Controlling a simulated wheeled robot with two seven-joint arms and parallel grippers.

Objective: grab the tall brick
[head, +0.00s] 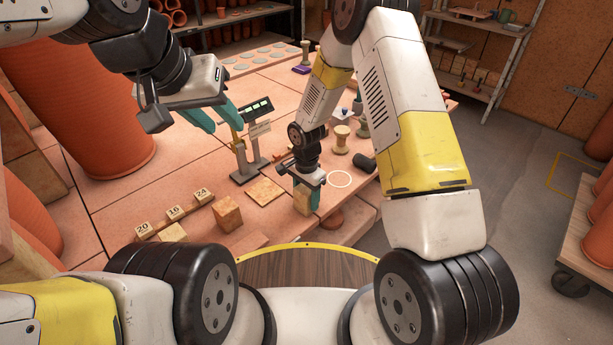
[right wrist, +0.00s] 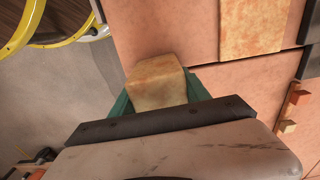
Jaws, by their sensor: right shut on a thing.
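The tall brick (head: 301,201) is tan and stands roughly upright in my right gripper (head: 307,190), near the front edge of the table. In the right wrist view the brick (right wrist: 156,82) sits between the two teal fingers, which press on its sides. Whether its base touches the table I cannot tell. My left gripper (head: 214,116) is open and empty, above the table near the scale, with its teal fingers apart.
A cube-like brick (head: 227,213), a flat square tile (head: 264,191) and a low block (head: 173,232) lie to the left, by a rail with labels 20, 16 and 24. A scale (head: 248,165) stands behind. A white ring (head: 340,179) and spools (head: 341,140) are at the right.

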